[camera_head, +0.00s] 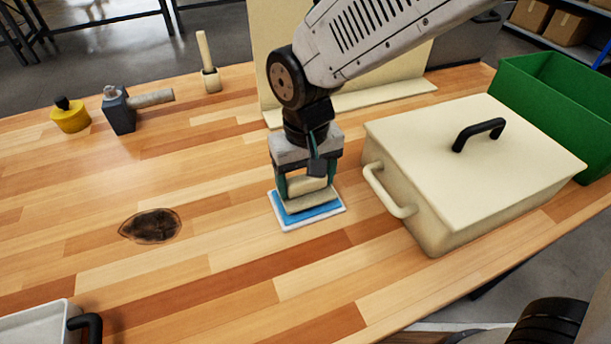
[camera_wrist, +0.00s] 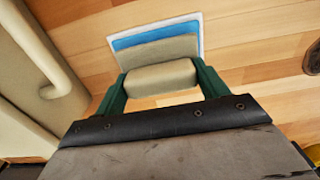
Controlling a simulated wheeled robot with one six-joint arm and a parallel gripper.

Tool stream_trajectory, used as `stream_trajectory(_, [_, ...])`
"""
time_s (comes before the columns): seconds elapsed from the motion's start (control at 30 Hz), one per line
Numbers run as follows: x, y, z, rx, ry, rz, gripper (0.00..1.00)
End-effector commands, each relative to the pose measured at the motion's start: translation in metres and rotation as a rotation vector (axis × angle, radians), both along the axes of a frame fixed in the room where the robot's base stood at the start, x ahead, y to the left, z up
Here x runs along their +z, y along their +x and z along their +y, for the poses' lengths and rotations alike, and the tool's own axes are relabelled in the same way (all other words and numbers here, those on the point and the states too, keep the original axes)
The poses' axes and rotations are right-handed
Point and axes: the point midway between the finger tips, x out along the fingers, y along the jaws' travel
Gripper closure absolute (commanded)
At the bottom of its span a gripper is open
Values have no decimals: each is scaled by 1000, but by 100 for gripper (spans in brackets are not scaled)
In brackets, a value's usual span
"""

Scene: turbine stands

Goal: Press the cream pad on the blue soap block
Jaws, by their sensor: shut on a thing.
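My gripper (camera_head: 306,184) points down at the table's middle, shut on the cream pad (camera_head: 309,200) by its thick upper part. The pad also shows between the green fingers of my gripper (camera_wrist: 160,78) in the wrist view. The blue soap block (camera_head: 313,214) lies flat in a shallow white tray (camera_head: 284,225) directly below the pad. A blue strip of the block (camera_wrist: 155,34) shows past the pad's edge in the wrist view; the pad hides the rest. The pad is on or very close above the block; I cannot tell whether they touch.
A cream lidded box (camera_head: 470,165) with handles stands close on the right, a green bin (camera_head: 560,105) behind it. A hammer-like tool (camera_head: 125,108), a yellow pot (camera_head: 70,117) and a brush (camera_head: 208,65) stand back left. A dark stain (camera_head: 150,226) marks the open wood on the left.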

Motion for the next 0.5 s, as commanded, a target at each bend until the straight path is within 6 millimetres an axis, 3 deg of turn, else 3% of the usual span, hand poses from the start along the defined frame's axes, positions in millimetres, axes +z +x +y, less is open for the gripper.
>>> stream_trajectory(0.5, [-6, 0, 0, 0, 0, 1, 46])
